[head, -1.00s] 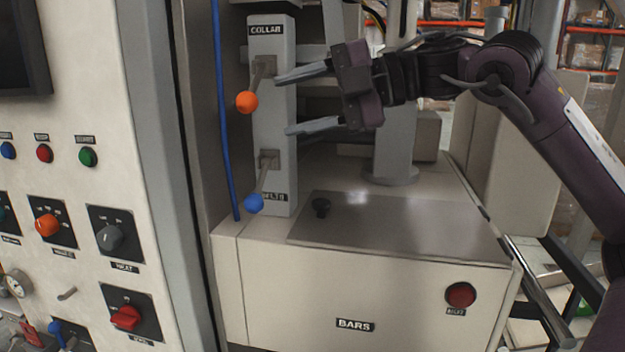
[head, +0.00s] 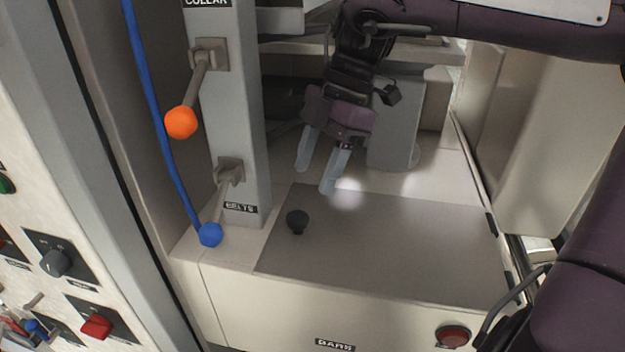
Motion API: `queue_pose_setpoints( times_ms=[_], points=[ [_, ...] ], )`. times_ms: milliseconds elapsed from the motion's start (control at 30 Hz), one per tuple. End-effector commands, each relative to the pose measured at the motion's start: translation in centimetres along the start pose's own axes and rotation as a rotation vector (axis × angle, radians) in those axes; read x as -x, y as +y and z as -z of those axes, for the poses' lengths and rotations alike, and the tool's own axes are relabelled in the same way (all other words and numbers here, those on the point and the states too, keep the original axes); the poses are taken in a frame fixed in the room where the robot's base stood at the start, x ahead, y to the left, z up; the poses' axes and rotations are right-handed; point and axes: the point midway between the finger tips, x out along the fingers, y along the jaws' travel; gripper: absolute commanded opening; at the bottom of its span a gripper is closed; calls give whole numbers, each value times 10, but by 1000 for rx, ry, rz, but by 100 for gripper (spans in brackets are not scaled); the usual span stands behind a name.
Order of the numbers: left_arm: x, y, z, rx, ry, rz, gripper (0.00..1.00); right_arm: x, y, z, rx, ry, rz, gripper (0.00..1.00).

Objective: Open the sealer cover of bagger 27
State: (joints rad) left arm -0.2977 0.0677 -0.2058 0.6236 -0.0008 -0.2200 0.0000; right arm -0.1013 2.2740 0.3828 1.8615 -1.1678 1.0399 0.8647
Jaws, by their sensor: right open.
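The sealer cover appears to be the flat grey metal plate (head: 390,245) on top of the cream box labelled BARS (head: 335,345). It lies flat and closed. A small black knob (head: 297,222) stands near its left edge. My right gripper (head: 315,178) points downward above the rear left part of the plate, behind the knob and a little right of it. Its two pale fingers are apart with nothing between them. I cannot tell the exact gap between the fingertips and the surface. The left gripper is not in view. No number 27 is readable.
Left of the plate, a grey post (head: 235,120) carries an orange-balled lever (head: 181,122) and a blue-balled lever (head: 210,234) marked BELTS. A blue hose (head: 150,105) runs beside it. A red button (head: 453,336) is on the box front. A grey column (head: 395,125) stands behind.

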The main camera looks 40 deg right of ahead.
Motion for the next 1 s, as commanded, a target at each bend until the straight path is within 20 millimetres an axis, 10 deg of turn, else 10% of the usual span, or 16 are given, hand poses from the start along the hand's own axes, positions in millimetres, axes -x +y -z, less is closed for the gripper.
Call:
queue_pose_setpoints(
  times_ms=[400, 800, 1000],
  points=[
    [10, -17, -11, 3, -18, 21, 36, -61, -1, 0, 1, 2, 3, 53],
    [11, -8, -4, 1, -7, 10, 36, -73, 0, 0, 2, 2, -3, 53],
    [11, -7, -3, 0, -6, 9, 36, -73, 0, 0, 2, 2, -3, 30]
  ],
)
